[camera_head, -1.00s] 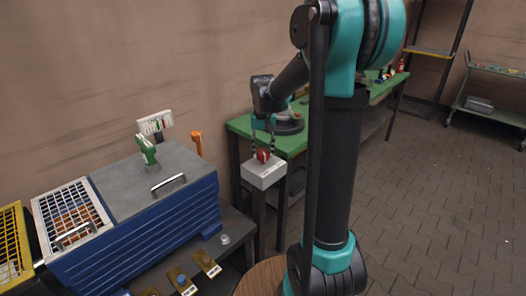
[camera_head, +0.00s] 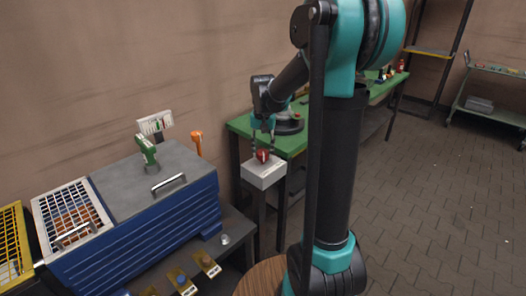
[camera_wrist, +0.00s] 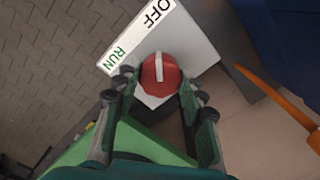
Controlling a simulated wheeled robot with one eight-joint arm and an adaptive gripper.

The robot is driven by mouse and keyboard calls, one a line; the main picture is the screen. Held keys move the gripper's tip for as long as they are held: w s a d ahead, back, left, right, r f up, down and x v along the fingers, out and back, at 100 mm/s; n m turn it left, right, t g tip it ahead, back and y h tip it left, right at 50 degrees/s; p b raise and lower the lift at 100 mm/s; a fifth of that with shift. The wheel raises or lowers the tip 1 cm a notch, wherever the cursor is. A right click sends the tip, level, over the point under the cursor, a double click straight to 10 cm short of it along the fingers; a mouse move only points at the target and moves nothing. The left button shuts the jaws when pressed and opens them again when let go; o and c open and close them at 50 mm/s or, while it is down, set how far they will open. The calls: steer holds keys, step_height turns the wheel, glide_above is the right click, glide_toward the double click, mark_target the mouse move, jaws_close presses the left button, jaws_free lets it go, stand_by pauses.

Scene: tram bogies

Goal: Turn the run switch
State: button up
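The run switch is a round red knob (camera_wrist: 172,78) with a white pointer bar, mounted on a light grey box (camera_head: 264,171). In the wrist view, a white label (camera_wrist: 135,37) beside it reads OFF and RUN. The pointer bar lies towards OFF. My gripper (camera_wrist: 160,80) is open, with one finger on each side of the knob. The fingertips are close to the knob's rim; I cannot tell whether they touch it. In the head view, my gripper (camera_head: 263,150) reaches down over the box from above.
A green workbench (camera_head: 298,143) stands right behind the box. A blue case (camera_head: 150,235) with a grey lid, a green tool and an orange tool (camera_head: 197,142) is to the left. Small switches (camera_head: 207,262) sit on the dark bench in front.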

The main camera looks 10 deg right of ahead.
mark_target(263, 152)
steer(key=o, duration=0.4)
step_height(263, 152, up, 12)
stand_by(0.6)
steer(key=s+d+f+n+t, duration=0.1)
steer(key=s+f, duration=0.6)
steer(key=s+d+f+n+t, duration=0.1)
steer(key=s+f, duration=0.6)
steer(key=s+d+f+n+t, duration=0.1)
steer(key=s+f+n+t, duration=0.1)
steer(key=s+f, duration=0.5)
steer(key=shift+s+d, duration=0.35)
steer(key=shift+s, duration=0.1)
